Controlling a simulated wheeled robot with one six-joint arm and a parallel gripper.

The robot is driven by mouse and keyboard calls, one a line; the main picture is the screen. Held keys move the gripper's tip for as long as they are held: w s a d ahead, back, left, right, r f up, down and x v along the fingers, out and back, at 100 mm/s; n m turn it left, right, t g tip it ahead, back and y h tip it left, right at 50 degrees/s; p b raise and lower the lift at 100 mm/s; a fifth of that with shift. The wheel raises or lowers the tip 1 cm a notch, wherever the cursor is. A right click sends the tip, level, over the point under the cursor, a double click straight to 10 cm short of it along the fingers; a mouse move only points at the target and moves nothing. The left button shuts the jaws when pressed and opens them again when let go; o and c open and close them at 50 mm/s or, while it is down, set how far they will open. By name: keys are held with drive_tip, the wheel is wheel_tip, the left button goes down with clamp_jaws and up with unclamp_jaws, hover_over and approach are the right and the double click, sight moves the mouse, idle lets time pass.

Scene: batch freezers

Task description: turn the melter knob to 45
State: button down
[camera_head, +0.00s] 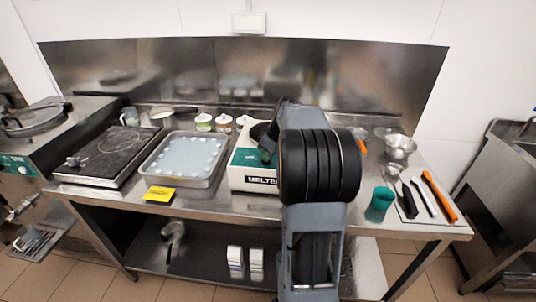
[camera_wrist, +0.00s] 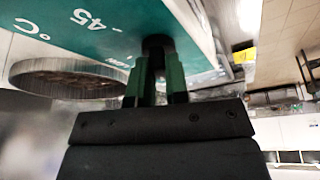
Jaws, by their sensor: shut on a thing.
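The melter (camera_head: 250,181) is a white box with a green top panel and "MELTR" lettering on its front, in the middle of the steel table; my arm covers its right part. In the wrist view its green panel (camera_wrist: 130,25) shows "45", "°C" and "LOW" markings. The dark knob (camera_wrist: 157,40) stands at the panel's edge in that view. My gripper (camera_wrist: 158,68) is shut on the knob, one finger on each side. The knob's pointer is hidden, so its setting cannot be read.
A metal tray (camera_head: 150,175) with pale contents and a yellow card (camera_head: 159,194) lie left of the melter. Small jars (camera_head: 204,122) stand behind. A green cup (camera_head: 379,204), a metal bowl (camera_head: 400,146) and several long-handled tools (camera_head: 438,197) are on the right.

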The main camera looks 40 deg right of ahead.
drive_tip(key=m+h+b, duration=0.1)
drive_tip(key=m, duration=0.2)
drive_tip(key=shift+a, duration=0.1)
drive_tip(key=m+h, duration=0.1)
drive_tip(key=m, duration=0.3)
drive_tip(key=shift+a+h, duration=0.1)
drive_tip(key=shift+h, duration=0.3)
drive_tip(key=m+h, duration=0.1)
drive_tip(key=m, duration=0.2)
drive_tip(key=shift+a+m, duration=0.1)
drive_tip(key=shift+m, duration=0.2)
drive_tip(key=m+g+h+b, duration=0.1)
drive_tip(key=m, duration=0.2)
drive_tip(key=shift+w+m, duration=0.15)
drive_tip(key=shift+m, duration=0.15)
drive_tip(key=m+g, duration=0.1)
drive_tip(key=m, duration=0.2)
drive_tip(key=m+g+h+b, duration=0.1)
drive_tip(key=m, duration=0.2)
drive_tip(key=shift+w+g, duration=0.15)
drive_tip(key=shift+g, duration=0.15)
drive_tip(key=m+g, duration=0.1)
drive_tip(key=m, duration=0.2)
drive_tip(key=m+g, duration=0.1)
drive_tip(key=m, duration=0.2)
drive_tip(key=shift+w+m, duration=0.1)
drive_tip(key=shift+m, duration=0.2)
drive_tip(key=shift+p, duration=0.3)
drive_tip(key=c, duration=1.1)
unclamp_jaws()
